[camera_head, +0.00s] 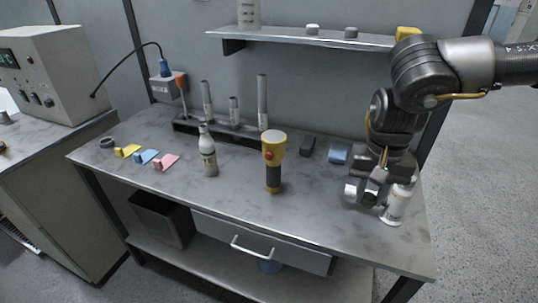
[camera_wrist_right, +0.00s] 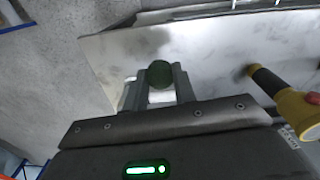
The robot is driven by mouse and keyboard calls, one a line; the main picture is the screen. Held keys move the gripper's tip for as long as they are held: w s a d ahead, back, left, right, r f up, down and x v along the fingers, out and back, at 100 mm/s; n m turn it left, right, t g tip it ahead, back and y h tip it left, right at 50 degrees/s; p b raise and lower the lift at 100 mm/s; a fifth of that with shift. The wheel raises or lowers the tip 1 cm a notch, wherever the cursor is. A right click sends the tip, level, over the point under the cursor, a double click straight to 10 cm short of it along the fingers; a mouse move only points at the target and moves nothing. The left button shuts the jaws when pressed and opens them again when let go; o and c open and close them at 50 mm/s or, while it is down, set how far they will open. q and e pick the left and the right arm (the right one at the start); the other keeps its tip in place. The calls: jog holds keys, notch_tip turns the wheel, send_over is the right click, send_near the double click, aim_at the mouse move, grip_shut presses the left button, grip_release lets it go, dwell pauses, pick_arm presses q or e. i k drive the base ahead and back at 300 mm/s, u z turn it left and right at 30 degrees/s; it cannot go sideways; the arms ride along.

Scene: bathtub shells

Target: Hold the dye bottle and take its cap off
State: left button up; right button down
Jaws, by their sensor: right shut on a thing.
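My right gripper (camera_head: 368,194) is low over the right end of the table, shut on a small dark green round piece (camera_head: 369,200). In the right wrist view the green piece (camera_wrist_right: 159,73) sits between the two fingertips; I cannot tell whether it is a cap. A white bottle-like container (camera_head: 397,206) with a label stands right beside the gripper, partly hidden by it. A slim white bottle (camera_head: 208,155) with a narrow neck, a white top and a brownish label stands upright left of the middle. I cannot tell which is the dye bottle. My left gripper is out of view.
A yellow and black torch (camera_head: 273,160) stands mid-table. A rack with several grey tubes (camera_head: 262,95) is behind. Coloured tags (camera_head: 146,157) lie at left; a blue block (camera_head: 337,154) and dark block (camera_head: 307,146) lie behind. A shelf (camera_head: 300,40) hangs above. The table front is clear.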

aim_at(206, 145)
jog(key=z, duration=0.1)
jog(key=i, duration=0.75)
jog(key=u, duration=1)
